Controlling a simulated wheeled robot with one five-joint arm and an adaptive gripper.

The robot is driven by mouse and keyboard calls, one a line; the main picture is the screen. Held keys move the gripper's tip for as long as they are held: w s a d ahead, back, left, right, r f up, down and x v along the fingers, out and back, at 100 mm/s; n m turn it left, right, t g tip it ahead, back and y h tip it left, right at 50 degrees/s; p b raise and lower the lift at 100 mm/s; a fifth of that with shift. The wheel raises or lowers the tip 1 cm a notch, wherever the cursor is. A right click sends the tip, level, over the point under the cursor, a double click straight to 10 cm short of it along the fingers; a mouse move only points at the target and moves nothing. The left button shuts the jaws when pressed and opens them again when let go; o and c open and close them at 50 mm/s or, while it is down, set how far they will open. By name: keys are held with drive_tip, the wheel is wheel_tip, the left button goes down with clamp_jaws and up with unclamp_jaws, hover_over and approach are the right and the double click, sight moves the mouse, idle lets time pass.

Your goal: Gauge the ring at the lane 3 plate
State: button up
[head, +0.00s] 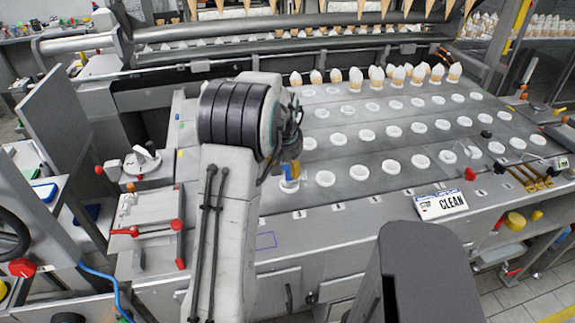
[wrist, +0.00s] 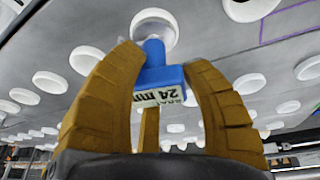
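The gauge's narrow blue end meets a white ring (wrist: 155,17) on the grey plate. I cannot tell whether that end is inside the ring or only against it. The nearest number label (head: 298,215) looks like a 3.
Several rows of white rings (head: 359,172) cover the grey deck to the right, with filled cones (head: 355,78) at the back. Red-handled fittings (head: 178,225) are at the left.

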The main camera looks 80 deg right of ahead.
drive_tip(key=o, duration=0.5)
drive_tip(key=shift+o, duration=0.2)
drive_tip(key=v, duration=1.2)
idle(0.6)
